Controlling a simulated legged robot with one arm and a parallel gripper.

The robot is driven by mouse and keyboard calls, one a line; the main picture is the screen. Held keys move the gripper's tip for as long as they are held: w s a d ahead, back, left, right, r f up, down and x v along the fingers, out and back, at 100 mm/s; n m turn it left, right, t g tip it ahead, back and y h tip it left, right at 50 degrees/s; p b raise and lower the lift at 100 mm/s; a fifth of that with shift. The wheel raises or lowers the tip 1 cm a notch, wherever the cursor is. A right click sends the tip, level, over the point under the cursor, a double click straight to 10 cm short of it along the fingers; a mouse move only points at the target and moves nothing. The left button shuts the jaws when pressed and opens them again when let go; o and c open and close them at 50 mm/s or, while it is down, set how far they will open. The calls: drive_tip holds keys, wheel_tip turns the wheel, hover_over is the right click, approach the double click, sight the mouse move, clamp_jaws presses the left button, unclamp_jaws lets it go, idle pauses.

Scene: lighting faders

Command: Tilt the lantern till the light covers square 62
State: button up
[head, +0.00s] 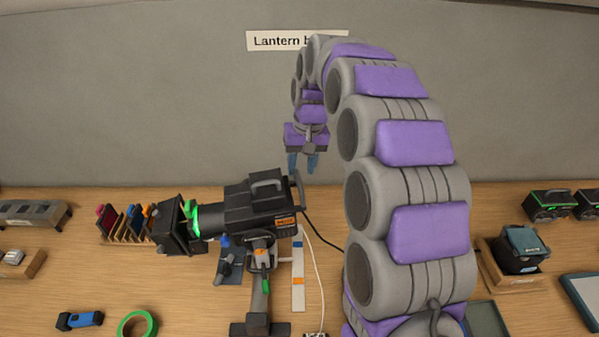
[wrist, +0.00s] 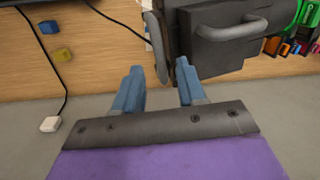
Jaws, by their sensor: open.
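The black lantern (head: 248,212) stands on a stand (head: 260,285) on the wooden bench in the head view. Its front end with flaps (head: 180,228) points left and a green ring (head: 195,218) circles its barrel. A grey handle (head: 267,184) is on top. My gripper (head: 303,163) hangs fingers down, above and behind the lantern's rear end, open and empty. No numbered squares or light patch show in either view.
A rack of coloured filters (head: 125,222) stands left of the lantern. Green tape (head: 137,323) and a blue torch (head: 80,320) lie at the front left. A black device on a wooden base (head: 520,252) is at right. A grey wall with a partly hidden "Lantern" sign (head: 275,41) backs the bench.

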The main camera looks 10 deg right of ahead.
wheel_tip(320, 180, up, 14)
drive_tip(key=d, duration=0.1)
drive_tip(key=shift+d+p, duration=0.3)
drive_tip(key=shift+d, duration=0.05)
drive_tip(key=shift+f, duration=0.15)
drive_tip(key=s+f+b, duration=0.3)
drive_tip(key=s+f, duration=0.5)
drive_tip(key=s, duration=0.5)
drive_tip(key=s+f+g+h+b, duration=0.1)
drive_tip(key=s+f+b, duration=0.2)
drive_tip(key=s+f, duration=0.5)
drive_tip(key=s+f+b, duration=0.3)
drive_tip(key=s+f, duration=0.6)
drive_tip(key=s, duration=0.8)
drive_tip(key=shift+s+a+g+b, duration=0.3)
drive_tip(key=shift+s+a+g, duration=0.1)
drive_tip(key=shift+a, duration=0.05)
idle(0.5)
